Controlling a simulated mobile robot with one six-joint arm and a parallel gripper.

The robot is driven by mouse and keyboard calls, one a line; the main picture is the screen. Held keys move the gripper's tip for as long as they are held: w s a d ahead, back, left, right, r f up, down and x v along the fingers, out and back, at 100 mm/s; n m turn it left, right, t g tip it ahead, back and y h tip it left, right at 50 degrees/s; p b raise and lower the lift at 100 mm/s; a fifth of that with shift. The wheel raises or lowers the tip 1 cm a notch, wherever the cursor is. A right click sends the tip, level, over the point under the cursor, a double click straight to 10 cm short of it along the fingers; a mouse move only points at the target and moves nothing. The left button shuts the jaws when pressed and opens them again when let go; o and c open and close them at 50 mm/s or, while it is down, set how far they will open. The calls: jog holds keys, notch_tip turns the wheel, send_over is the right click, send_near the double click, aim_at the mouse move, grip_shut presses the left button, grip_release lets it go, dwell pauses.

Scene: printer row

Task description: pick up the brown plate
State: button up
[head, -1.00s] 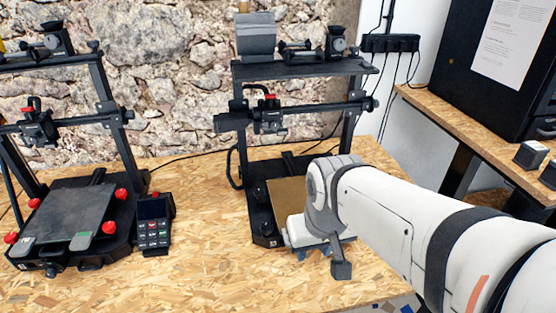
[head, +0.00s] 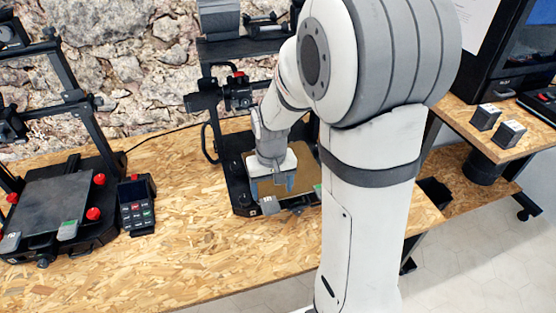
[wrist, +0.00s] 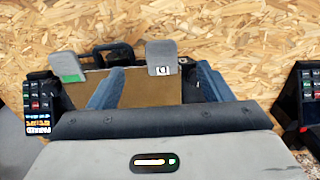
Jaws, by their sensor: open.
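The brown plate (head: 305,172) lies on the bed of the right-hand printer (head: 240,192). My arm hides part of it in the head view. In the wrist view the brown plate (wrist: 150,92) shows between my fingers, with a grey tab (wrist: 160,54) bearing a black-and-white mark and a grey tab with a green mark (wrist: 66,68) at its edge. My gripper (head: 284,182) is over the plate near its front edge. It is open and empty, with blue-grey fingers spread in the wrist view (wrist: 158,88). I cannot tell whether the fingertips touch the plate.
A left-hand printer with a dark plate (head: 52,206) stands on the wood-chip table (head: 170,235). A keypad unit (head: 136,205) is between the printers. Two small blocks (head: 486,117) sit on a side table at right. The table front is clear.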

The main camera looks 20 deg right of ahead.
aim_at(272, 210)
notch_tip(272, 210, down, 8)
jog(key=shift+f+p, duration=0.1)
jog(key=shift+p, duration=0.35)
jog(key=shift+c, duration=0.2)
jog(key=c, duration=1.4)
jog(key=shift+w, duration=0.1)
